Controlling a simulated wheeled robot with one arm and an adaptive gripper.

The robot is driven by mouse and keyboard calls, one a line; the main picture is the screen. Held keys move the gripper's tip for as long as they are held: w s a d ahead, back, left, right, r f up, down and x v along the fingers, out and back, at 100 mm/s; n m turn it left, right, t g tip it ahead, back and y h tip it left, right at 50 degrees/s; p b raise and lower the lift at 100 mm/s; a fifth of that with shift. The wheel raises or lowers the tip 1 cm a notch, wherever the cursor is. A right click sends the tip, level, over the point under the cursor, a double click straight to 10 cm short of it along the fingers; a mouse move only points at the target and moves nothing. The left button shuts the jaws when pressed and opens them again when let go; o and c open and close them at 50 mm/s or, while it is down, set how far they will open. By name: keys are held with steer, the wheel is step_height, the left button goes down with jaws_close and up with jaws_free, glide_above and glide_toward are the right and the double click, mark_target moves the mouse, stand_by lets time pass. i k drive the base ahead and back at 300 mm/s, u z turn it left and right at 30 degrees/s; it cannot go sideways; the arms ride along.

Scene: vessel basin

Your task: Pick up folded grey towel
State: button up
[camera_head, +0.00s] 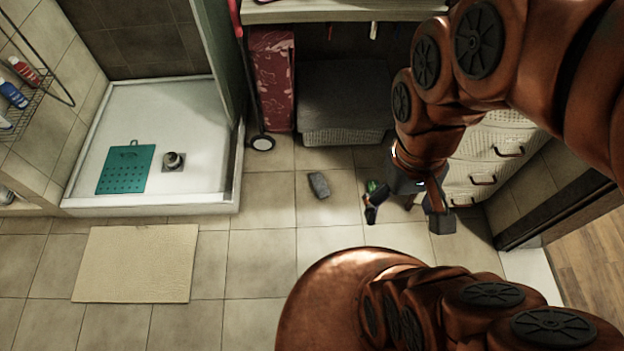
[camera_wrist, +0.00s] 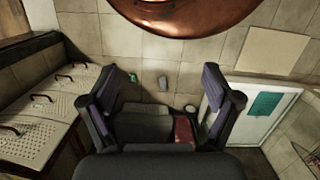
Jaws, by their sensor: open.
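A small grey folded piece that looks like the towel (camera_head: 319,185) lies flat on the floor tiles, near the middle of the head view. It also shows in the wrist view (camera_wrist: 163,83), between my spread fingers in the picture but farther away, on the floor. My gripper (camera_head: 405,213) is open and empty, to the right of the towel in the head view and apart from it. In the wrist view both fingers of my gripper (camera_wrist: 163,92) are spread wide with nothing between them. Nothing covers the towel.
A small green item (camera_head: 372,187) lies on the floor near my gripper. White ribbed drawers (camera_head: 480,175) stand right. A lidded wicker basket (camera_head: 345,135) sits under a shelf behind. A shower tray (camera_head: 195,187) and beige mat (camera_head: 137,263) are left.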

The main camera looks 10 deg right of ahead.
mark_target(322, 190)
steer(key=u, duration=1.8)
steer(key=i, duration=1.7)
steer(key=z, duration=2.45)
